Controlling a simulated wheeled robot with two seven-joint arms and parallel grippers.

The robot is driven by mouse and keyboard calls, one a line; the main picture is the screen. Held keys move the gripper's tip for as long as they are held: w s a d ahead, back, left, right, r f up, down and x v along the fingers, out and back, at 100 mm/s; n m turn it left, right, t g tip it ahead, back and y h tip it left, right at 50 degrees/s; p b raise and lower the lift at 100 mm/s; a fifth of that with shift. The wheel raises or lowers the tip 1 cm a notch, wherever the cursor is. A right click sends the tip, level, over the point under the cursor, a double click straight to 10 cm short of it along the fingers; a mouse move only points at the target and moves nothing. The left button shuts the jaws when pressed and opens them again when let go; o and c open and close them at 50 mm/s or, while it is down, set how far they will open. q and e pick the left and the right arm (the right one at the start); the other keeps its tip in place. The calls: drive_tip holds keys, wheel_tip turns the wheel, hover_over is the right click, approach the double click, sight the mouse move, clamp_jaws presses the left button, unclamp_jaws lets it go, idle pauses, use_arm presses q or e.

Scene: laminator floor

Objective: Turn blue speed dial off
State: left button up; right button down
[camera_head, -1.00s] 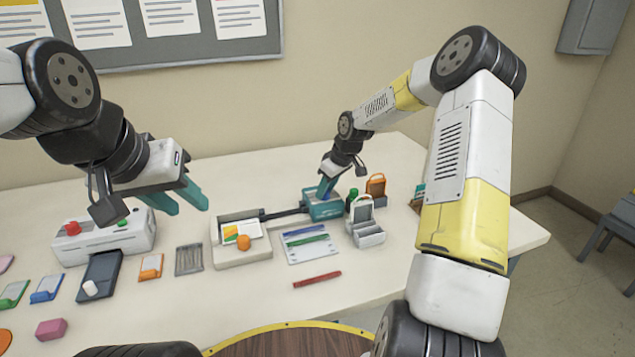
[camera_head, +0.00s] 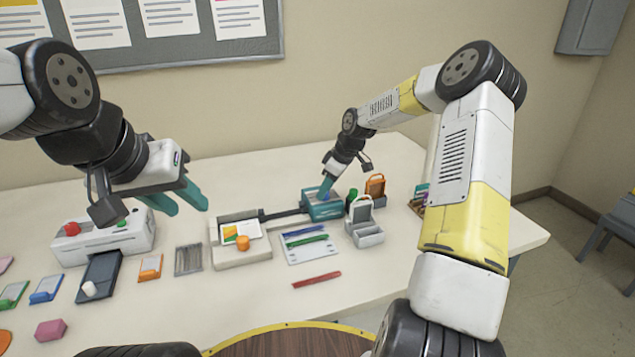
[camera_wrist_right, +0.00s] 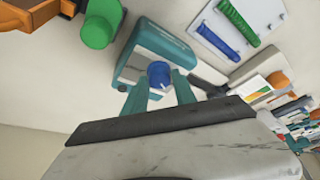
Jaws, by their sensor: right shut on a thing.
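The blue speed dial (camera_wrist_right: 160,74) has a pale pointer mark and sits on the teal-topped machine (camera_wrist_right: 152,44). The teal machine also shows in the head view (camera_head: 323,210). My right gripper (camera_head: 325,189) comes down onto this machine from above. In the right wrist view, my right gripper (camera_wrist_right: 160,88) has one teal finger on each side of the dial, and it is shut on the dial. My left gripper (camera_head: 178,201) hangs above the table at the left, its two teal fingers apart and empty.
A white machine with a red button (camera_head: 105,238) stands below my left gripper. A white tray with an orange knob (camera_head: 242,246) is left of the teal machine. A green cylinder (camera_wrist_right: 101,24) and a white open-lidded box (camera_head: 366,228) stand close to its right.

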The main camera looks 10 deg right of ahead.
drive_tip(key=c, duration=1)
unclamp_jaws()
drive_tip(key=shift+c, duration=0.2)
drive_tip(key=v, duration=0.7)
drive_tip(key=shift+d+r, duration=0.15)
drive_tip(key=shift+r, duration=0.2)
